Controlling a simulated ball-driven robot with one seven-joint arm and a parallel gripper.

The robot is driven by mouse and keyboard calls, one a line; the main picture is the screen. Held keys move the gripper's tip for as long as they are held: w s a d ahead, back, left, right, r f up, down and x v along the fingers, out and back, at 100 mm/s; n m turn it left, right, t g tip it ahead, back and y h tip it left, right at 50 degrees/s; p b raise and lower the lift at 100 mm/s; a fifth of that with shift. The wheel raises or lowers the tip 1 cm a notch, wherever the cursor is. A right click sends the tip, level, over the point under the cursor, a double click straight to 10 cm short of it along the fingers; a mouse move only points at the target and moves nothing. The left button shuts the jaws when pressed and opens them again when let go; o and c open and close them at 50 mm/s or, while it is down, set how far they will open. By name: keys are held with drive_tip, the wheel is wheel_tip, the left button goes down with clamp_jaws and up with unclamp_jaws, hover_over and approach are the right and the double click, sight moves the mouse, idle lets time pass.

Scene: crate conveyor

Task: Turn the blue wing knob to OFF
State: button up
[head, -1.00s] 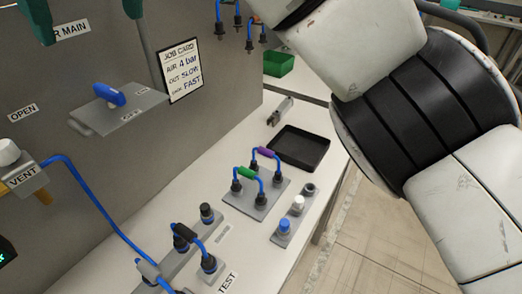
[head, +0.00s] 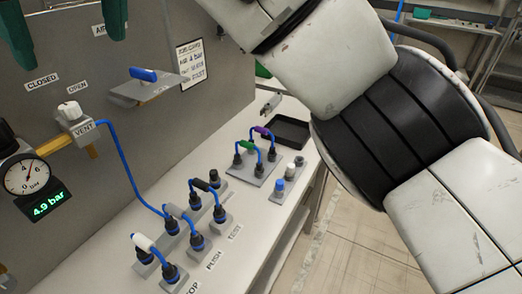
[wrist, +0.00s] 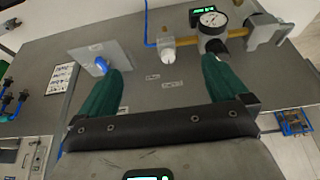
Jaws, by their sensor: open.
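The blue wing knob (head: 146,75) is on a grey plate (head: 135,92) on the grey panel. Its wing lies roughly sideways in the head view; lettering on the plate is too small to read. The knob also shows in the wrist view (wrist: 101,66), close beside the left green finger in the picture, which partly covers its plate. My gripper (head: 68,50) has its two green fingers wide apart at the upper left of the head view, left of and above the knob.
A white VENT knob (head: 72,115) with a blue hose and a pressure gauge (head: 27,175) reading 4.9 bar are on the panel's left. The white bench (head: 120,240) below carries blue hoses on sockets, push buttons and a black tray (head: 290,133). A job card (head: 191,63) hangs right.

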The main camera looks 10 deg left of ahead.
drive_tip(key=w+d+f+m+y+p, duration=0.1)
drive_tip(key=w+d+f+m+p, duration=0.2)
drive_tip(key=f, duration=0.6)
drive_tip(key=w+d+f+y+p, duration=0.1)
drive_tip(key=w+d+f+p, duration=0.1)
drive_tip(key=w+d+f, duration=0.5)
drive_tip(key=s+d+f+m+p, duration=0.3)
drive_tip(key=s+d+f+m, duration=0.1)
drive_tip(key=d+f, duration=0.6)
drive_tip(key=shift+s+d+f+t, duration=0.2)
drive_tip(key=shift+s+f+t, duration=0.1)
drive_tip(key=shift+f, duration=1.4)
